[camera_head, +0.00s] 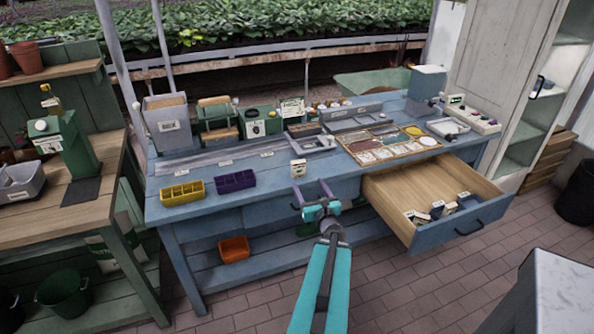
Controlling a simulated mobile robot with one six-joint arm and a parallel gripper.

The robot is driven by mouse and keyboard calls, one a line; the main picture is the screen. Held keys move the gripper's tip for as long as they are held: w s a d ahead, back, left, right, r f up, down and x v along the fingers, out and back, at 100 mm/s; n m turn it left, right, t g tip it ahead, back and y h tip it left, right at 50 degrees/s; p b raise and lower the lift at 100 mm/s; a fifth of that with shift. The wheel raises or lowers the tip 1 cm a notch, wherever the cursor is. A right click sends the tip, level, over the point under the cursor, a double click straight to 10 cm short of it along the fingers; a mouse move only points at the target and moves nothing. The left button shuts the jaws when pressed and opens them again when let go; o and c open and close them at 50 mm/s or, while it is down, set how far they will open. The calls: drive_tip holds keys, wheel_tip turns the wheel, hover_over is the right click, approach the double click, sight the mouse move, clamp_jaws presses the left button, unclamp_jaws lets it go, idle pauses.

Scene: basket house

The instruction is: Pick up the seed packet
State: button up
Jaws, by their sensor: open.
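A small white packet (298,168) with dark print stands upright near the front edge of the blue workbench; it looks like a seed packet. My gripper (312,194) is open and empty. It is in front of the bench edge, just nearer to the camera than the packet, and its fingers point toward the bench. The fingers look apart from the packet. Several small packets or boxes (440,208) also lie in the open drawer, too small to read.
The blue workbench (265,205) has its wooden drawer (400,188) pulled out at right. A purple tray (235,181) and a yellow tray (182,193) sit left of the packet. A seed display board (388,145) lies behind the drawer. Tiled floor is clear in front.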

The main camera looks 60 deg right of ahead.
sight(299, 167)
drive_tip(key=shift+w+d+f+b, duration=0.25)
drive_tip(key=shift+w+b, duration=0.1)
drive_tip(key=shift+b, duration=0.9)
drive_tip(key=b+x, duration=0.2)
drive_tip(key=b, duration=0.4)
drive_tip(key=shift+r, duration=0.1)
drive_tip(key=shift+x, duration=2.95)
drive_tip(key=shift+r, duration=0.15)
drive_tip(key=shift+r+p+x, duration=0.1)
drive_tip(key=shift+p+x, duration=0.3)
drive_tip(key=shift+x, duration=0.3)
drive_tip(key=shift+r+p+x, duration=0.15)
drive_tip(key=shift+p+x, duration=0.25)
drive_tip(key=shift+x, duration=0.3)
drive_tip(key=shift+p+x, duration=0.3)
drive_tip(key=shift+x, duration=0.85)
drive_tip(key=shift+f, duration=0.1)
